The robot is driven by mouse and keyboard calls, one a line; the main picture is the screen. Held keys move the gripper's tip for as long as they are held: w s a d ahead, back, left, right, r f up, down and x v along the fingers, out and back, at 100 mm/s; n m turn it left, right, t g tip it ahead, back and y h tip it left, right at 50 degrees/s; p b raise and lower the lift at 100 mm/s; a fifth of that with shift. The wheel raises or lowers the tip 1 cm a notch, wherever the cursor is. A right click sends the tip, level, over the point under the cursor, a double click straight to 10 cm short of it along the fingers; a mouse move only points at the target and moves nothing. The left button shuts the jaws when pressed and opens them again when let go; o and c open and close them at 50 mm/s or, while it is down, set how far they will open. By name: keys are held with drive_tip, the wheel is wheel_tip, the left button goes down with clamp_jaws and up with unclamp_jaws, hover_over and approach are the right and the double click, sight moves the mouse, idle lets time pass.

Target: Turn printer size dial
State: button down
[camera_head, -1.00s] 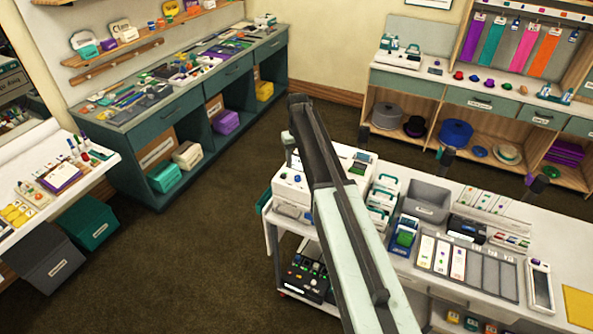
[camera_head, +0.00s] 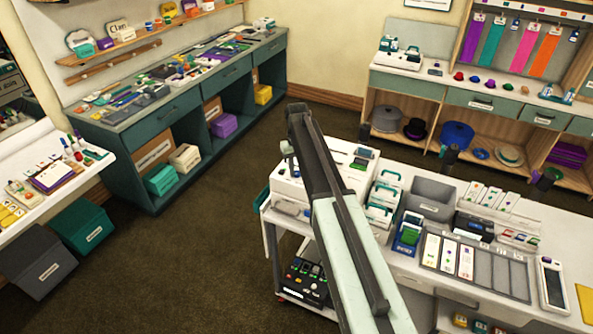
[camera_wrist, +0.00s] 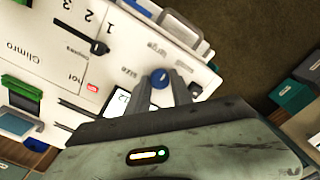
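The white printer (camera_head: 303,186) stands at the left end of the near bench, partly hidden behind my arm in the head view. In the wrist view, its white panel (camera_wrist: 112,62) carries a blue round dial (camera_wrist: 160,78) beside the words "size", "small" and "large". My gripper (camera_wrist: 165,87) is at the panel, with its grey fingertips close to the dial. The dial shows near the ends of the fingers; whether they touch or grip it is not clear. A small display (camera_wrist: 122,99) is partly hidden by my gripper.
On the panel there is also a black slider (camera_wrist: 85,43) marked "Copies" and a red button (camera_wrist: 92,87). Green-handled holders (camera_head: 384,195) and a grey bin (camera_head: 428,197) stand right of the printer. Open brown floor (camera_head: 190,265) lies to the left.

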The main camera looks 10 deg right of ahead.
drive_tip(key=shift+n, duration=0.4)
drive_tip(key=n, duration=0.3)
drive_tip(key=shift+n, duration=2.5)
drive_tip(key=c, duration=1.1)
unclamp_jaws()
drive_tip(key=shift+d, duration=0.1)
